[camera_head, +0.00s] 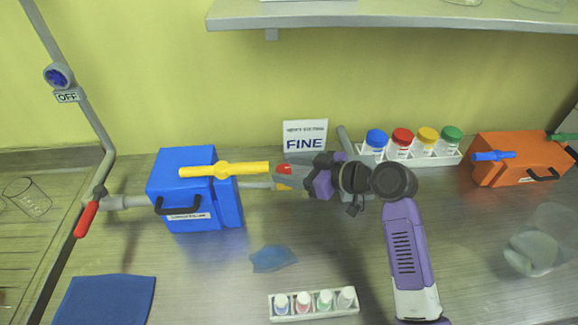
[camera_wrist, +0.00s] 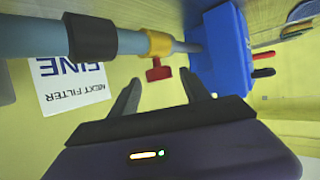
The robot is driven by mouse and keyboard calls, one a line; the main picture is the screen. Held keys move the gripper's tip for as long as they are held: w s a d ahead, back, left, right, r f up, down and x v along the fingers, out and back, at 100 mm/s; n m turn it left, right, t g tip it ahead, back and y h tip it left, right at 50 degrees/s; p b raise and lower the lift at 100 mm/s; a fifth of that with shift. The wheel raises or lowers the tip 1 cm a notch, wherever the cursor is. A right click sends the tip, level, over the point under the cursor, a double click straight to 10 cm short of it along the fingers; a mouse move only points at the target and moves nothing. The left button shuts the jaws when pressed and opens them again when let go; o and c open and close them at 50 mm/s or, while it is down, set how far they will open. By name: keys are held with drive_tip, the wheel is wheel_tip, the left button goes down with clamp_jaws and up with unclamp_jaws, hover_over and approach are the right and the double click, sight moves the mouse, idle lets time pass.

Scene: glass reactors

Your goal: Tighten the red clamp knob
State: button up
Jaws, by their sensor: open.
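The red clamp knob (camera_wrist: 158,71) sticks out from a yellow clamp collar (camera_wrist: 157,44) on a grey pipe. In the wrist view it lies between and just beyond my open fingertips, with a gap on each side. My gripper (camera_wrist: 161,77) is open and holds nothing. In the head view the knob (camera_head: 285,169) shows as a small red patch beside my gripper (camera_head: 287,183), which partly hides the yellow collar. Whether the fingers reach around the knob in depth, I cannot tell.
A blue box unit (camera_head: 180,187) with a yellow lever (camera_head: 225,169) stands left of the clamp. A sign reading FINE (camera_head: 305,136) is behind it. A rack of coloured-cap jars (camera_head: 437,158) is at right. A small vial rack (camera_head: 313,314) lies in front.

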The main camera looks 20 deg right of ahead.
drive_tip(key=shift+w+a+f, duration=0.15)
drive_tip(key=shift+w+a, duration=0.05)
drive_tip(key=shift+w, duration=0.1)
clamp_jaws()
drive_tip(key=shift+s+a+m+h+p, duration=0.1)
drive_tip(key=shift+a+m+h+p, duration=0.05)
drive_tip(key=shift+m+h+p, duration=0.3)
drive_tip(key=shift+m+t+h, duration=0.35)
drive_tip(key=shift+t, duration=0.15)
unclamp_jaws()
